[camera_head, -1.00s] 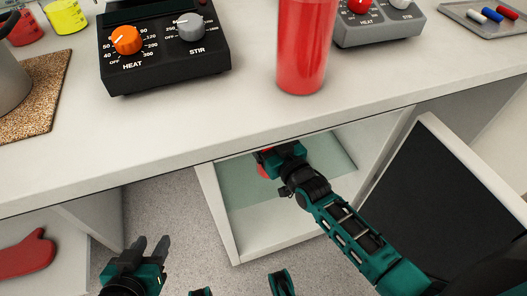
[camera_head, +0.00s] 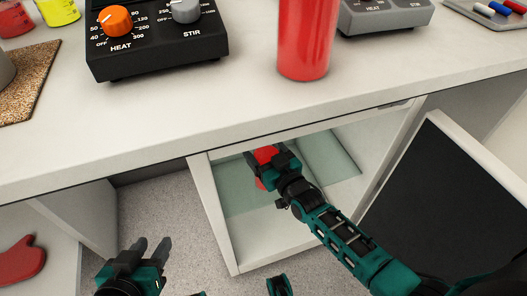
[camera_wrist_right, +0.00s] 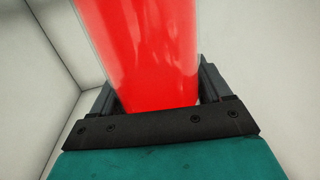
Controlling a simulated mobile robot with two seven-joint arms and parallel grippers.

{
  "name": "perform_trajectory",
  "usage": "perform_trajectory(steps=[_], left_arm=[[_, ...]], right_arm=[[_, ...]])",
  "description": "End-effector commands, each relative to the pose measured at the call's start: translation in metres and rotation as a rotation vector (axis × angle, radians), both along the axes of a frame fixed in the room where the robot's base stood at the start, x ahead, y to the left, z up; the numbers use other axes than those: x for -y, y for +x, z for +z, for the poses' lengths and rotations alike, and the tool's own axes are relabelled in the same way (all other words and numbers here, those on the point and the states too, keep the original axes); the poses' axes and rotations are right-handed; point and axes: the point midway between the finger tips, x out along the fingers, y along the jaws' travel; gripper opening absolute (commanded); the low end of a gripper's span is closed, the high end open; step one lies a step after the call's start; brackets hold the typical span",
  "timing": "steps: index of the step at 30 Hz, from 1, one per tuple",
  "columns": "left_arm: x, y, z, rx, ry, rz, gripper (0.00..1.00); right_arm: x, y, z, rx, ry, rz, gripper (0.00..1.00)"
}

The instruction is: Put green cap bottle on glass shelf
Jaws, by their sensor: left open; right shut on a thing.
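A bottle of red liquid (camera_head: 264,154) is in my right gripper (camera_head: 262,165), inside the open cabinet under the counter. The right wrist view shows its red body (camera_wrist_right: 140,45) between the fingers; no cap shows, so I cannot tell the cap colour. The greenish glass shelf (camera_head: 343,158) spans the cabinet; part of it is hidden behind my right arm. I cannot tell whether the bottle touches the shelf. My left gripper (camera_head: 151,250) is open and empty at the lower left, outside the cabinet.
The cabinet door (camera_head: 440,190) stands open on the right. Another red container (camera_head: 304,40), its top cut off, stands on the counter (camera_head: 245,95) beside a black hotplate (camera_head: 155,45). A red mitt (camera_head: 20,260) lies in a compartment at the lower left.

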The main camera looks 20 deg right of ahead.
Motion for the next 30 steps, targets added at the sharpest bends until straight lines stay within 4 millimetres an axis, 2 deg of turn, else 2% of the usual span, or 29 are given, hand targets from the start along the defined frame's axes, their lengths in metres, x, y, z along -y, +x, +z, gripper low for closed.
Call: perform_trajectory(steps=[5,6,12,13,23,26,30], left_arm=[[0.000,0.001,-0.002,0.003,0.000,0.001,0.43],[0.000,0.001,-0.002,0.004,-0.001,0.002,0.43],[-0.001,0.001,-0.002,0.002,0.000,0.002,0.43],[-0.001,0.001,-0.002,0.002,0.000,0.003,0.43],[-0.002,0.001,0.001,0.001,0.001,0.005,0.43],[-0.003,0.002,0.007,0.008,0.001,0.008,0.43],[-0.005,0.002,0.011,0.005,0.006,0.015,0.43]], right_arm=[[0.000,0.001,-0.002,0.006,0.001,0.000,0.20],[0.000,0.000,-0.005,-0.001,0.000,0.000,0.79],[0.000,0.000,-0.004,-0.001,0.000,0.000,0.98],[0.000,0.000,-0.004,-0.001,0.000,0.000,1.00],[0.001,-0.003,0.002,-0.002,0.000,0.000,1.00],[0.004,-0.017,0.002,-0.005,-0.001,0.000,1.00],[0.011,-0.047,0.004,-0.007,-0.002,0.000,1.00]])
